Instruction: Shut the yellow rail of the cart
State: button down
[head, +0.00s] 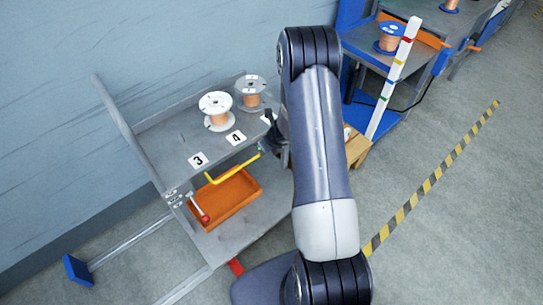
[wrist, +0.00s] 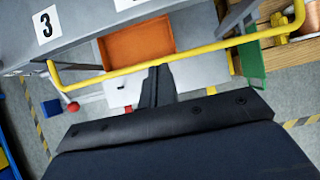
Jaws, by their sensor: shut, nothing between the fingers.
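The grey cart (head: 160,150) stands against the blue wall in the head view. Its yellow rail (head: 232,173) runs along the front below the upper shelf, with bent ends. In the wrist view the rail (wrist: 110,75) crosses from left to upper right, standing out from the shelf edge. My gripper (wrist: 158,70) is shut and empty; its dark fingertips overlap the middle of the rail in that view. I cannot tell if they touch it. In the head view my arm hides most of the gripper.
Two spools (head: 215,105) (head: 250,90) stand on the upper shelf by number labels. An orange tray (head: 226,197) lies on the lower shelf. A red ball knob (head: 204,218) sits at the front left. A striped post (head: 395,80) stands at right; open floor lies beyond the striped tape.

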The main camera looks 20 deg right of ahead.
jog(key=shift+s+d+r+b, duration=0.15)
jog(key=shift+s+d+b, duration=0.05)
jog(key=shift+s, duration=0.4)
jog(key=shift+s+d+r+b, duration=0.15)
jog(key=shift+s+d+r, duration=0.05)
jog(key=shift+s, duration=0.45)
jog(key=shift+s+d+r+b, duration=0.15)
jog(key=shift+s+d+b, duration=0.05)
jog(key=shift+s, duration=0.4)
jog(key=w+a+r+p, duration=0.1)
jog(key=w+a+p, duration=0.2)
jog(key=w+p, duration=0.6)
jog(key=shift+w+a, duration=0.35)
jog(key=shift+w, duration=0.7)
jog(key=shift+f, duration=0.1)
